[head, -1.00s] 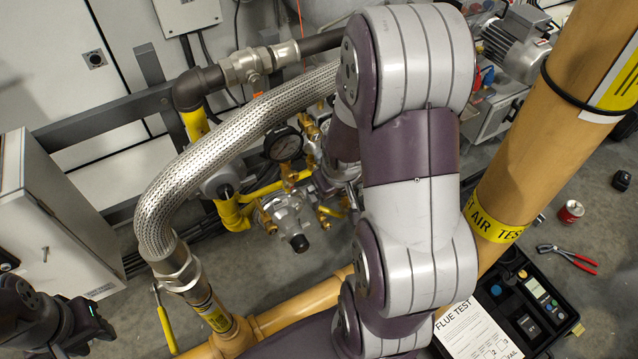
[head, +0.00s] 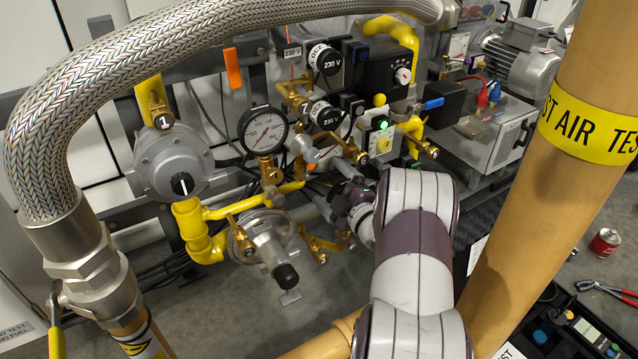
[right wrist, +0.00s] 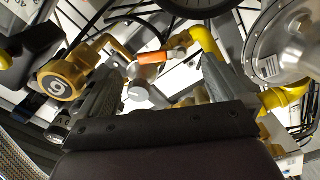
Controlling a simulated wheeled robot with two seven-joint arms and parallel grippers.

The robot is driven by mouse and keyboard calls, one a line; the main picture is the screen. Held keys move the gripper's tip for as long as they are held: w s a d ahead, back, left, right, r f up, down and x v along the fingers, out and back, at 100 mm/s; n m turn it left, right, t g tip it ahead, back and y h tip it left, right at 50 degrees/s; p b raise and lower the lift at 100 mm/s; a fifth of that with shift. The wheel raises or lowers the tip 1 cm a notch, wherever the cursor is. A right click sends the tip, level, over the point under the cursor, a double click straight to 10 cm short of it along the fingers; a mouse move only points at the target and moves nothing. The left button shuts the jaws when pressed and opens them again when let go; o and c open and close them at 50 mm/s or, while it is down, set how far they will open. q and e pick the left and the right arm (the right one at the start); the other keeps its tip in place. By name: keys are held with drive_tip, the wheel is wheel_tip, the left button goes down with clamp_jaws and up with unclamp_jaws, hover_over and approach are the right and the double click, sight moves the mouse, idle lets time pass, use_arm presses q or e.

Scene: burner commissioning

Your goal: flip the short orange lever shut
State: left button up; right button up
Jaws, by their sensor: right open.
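The short orange lever (right wrist: 152,57) shows in the right wrist view, on a small valve beside a yellow pipe. A small orange piece that looks like it shows in the head view (head: 312,167), partly hidden among brass fittings. My right gripper (right wrist: 163,78) is open, its two dark fingers spread on either side of the lever in the picture; I see no contact. In the head view my right gripper (head: 343,192) is at the fittings, its fingertips mostly hidden. My left gripper is not in view.
A pressure gauge (head: 264,130), a grey regulator (head: 174,162) and brass valves crowd around the gripper. A braided hose (head: 60,120) arches at left. A tan pipe (head: 530,190) stands at right. A larger orange plate (head: 232,68) hangs behind.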

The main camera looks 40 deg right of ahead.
sight(311, 167)
use_arm(q)
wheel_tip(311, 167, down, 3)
drive_tip(key=shift+b, duration=1)
use_arm(e)
drive_tip(key=w, duration=0.5)
drive_tip(key=shift+w+d, duration=0.35)
drive_tip(key=c, duration=1)
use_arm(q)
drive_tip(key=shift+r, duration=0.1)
